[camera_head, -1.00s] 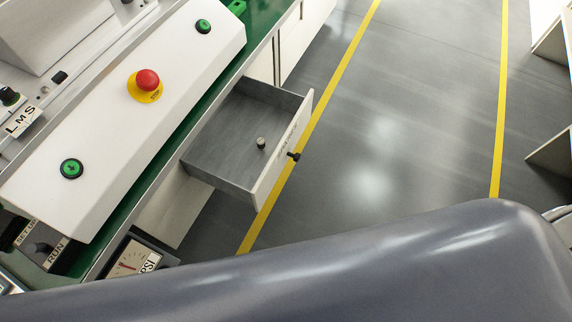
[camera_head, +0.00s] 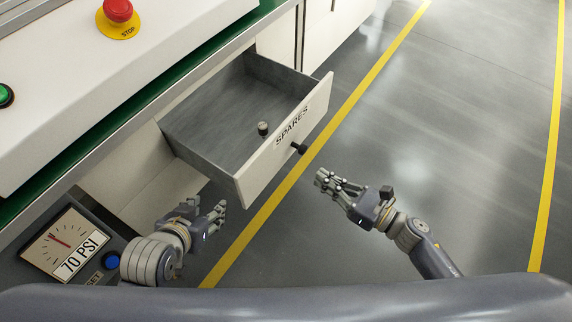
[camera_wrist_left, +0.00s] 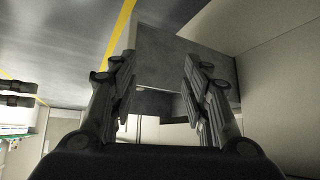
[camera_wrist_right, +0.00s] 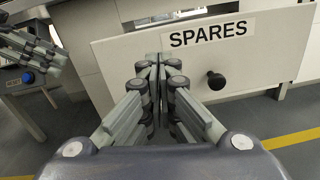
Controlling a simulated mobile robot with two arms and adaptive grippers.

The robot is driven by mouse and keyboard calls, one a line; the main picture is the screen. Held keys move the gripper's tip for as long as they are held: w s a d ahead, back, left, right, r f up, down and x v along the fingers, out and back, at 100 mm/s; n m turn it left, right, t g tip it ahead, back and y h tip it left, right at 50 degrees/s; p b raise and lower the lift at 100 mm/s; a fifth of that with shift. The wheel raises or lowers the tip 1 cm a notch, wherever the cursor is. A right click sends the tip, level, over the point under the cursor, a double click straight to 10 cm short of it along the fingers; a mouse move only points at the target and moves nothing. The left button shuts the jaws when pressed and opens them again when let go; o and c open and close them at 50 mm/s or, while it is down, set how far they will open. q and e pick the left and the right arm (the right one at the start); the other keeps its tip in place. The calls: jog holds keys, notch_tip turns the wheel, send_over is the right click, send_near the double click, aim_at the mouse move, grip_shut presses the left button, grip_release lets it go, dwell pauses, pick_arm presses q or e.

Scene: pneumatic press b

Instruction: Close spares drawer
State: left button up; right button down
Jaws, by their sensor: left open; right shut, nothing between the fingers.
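The spares drawer (camera_head: 240,115) is pulled out of the white bench in the head view. Its white front, labelled SPARES (camera_head: 292,125), carries a black knob (camera_head: 299,149). A small round metal piece (camera_head: 263,128) lies inside. My right gripper (camera_head: 322,178) is shut and empty, just in front of the drawer front. In the right wrist view the front (camera_wrist_right: 265,50) and knob (camera_wrist_right: 216,81) are close ahead, the knob right of the fingertips. My left gripper (camera_head: 222,206) is open and empty, low beside the drawer's near side; the drawer's grey side (camera_wrist_left: 170,60) shows beyond its fingers.
A gauge panel reading 70 PSI (camera_head: 70,245) with a blue button (camera_head: 111,261) is at the lower left, near my left arm. A red stop button (camera_head: 118,10) sits on the bench console. The grey floor (camera_head: 440,130) to the right is clear.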

jog(key=n, duration=0.2)
send_near(268, 150)
jog(key=shift+g+y, duration=0.3)
jog(key=shift+y, duration=0.1)
jog(key=x, duration=0.6)
jog(key=shift+w+d+b, duration=0.15)
jog(key=shift+b, duration=0.2)
pick_arm(q)
jog(key=shift+t, duration=0.9)
jog(key=shift+w+d+r, duration=0.25)
jog(key=shift+w+r, duration=0.3)
jog(key=shift+r, duration=0.3)
jog(key=shift+w+d+r, duration=0.25)
jog(key=shift+w+r, duration=0.3)
jog(key=shift+r, duration=0.25)
pick_arm(e)
jog(key=shift+w+a, duration=0.3)
jog(key=shift+a, duration=0.15)
pick_arm(q)
jog(key=shift+h, duration=0.3)
pick_arm(e)
jog(key=shift+w+a, duration=0.1)
jog(key=shift+a, duration=0.05)
